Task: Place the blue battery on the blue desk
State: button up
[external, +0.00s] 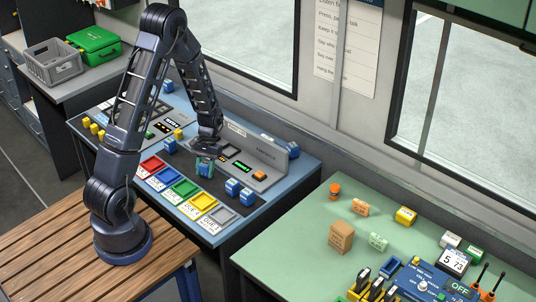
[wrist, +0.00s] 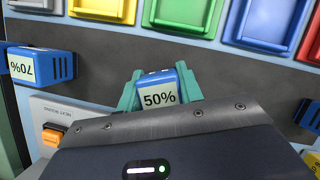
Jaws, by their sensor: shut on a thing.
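My gripper (external: 205,168) is low over the middle of the blue desk (external: 296,172). In the wrist view, its teal fingers (wrist: 159,88) are shut on a blue battery (wrist: 159,98) with a white 50% label. Much of this battery is hidden behind the gripper body. I cannot tell whether it touches the desk. A second blue battery (wrist: 42,66), marked 70%, stands to its left in the wrist view. In the external view, two blue batteries (external: 232,187) (external: 246,196) stand right of my gripper, and another (external: 169,146) stands to its left.
Red (external: 151,163), blue (external: 167,176), green (external: 184,188), yellow (external: 202,202) and grey (external: 221,215) trays line the desk's front. A green table (external: 290,240) with several items is at right.

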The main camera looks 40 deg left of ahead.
jog(key=shift+f, duration=0.15)
jog(key=o, duration=1.2)
jog(key=shift+o, duration=0.2)
notch_tip(320, 180, up, 21)
jog(key=d+m+t, duration=0.1)
jog(key=d+t, duration=0.1)
jog(key=s+d+r+m+t+y, duration=0.1)
jog(key=s+d+r+t, duration=0.2)
jog(key=s+r, duration=0.5)
jog(key=s+d+r+m+t, duration=0.2)
jog(key=s+d+r+t, duration=0.1)
jog(key=s+r, duration=0.6)
jog(key=s, duration=0.3)
jog(key=shift+s+r+t+y, duration=0.15)
jog(key=shift+t+y, duration=0.25)
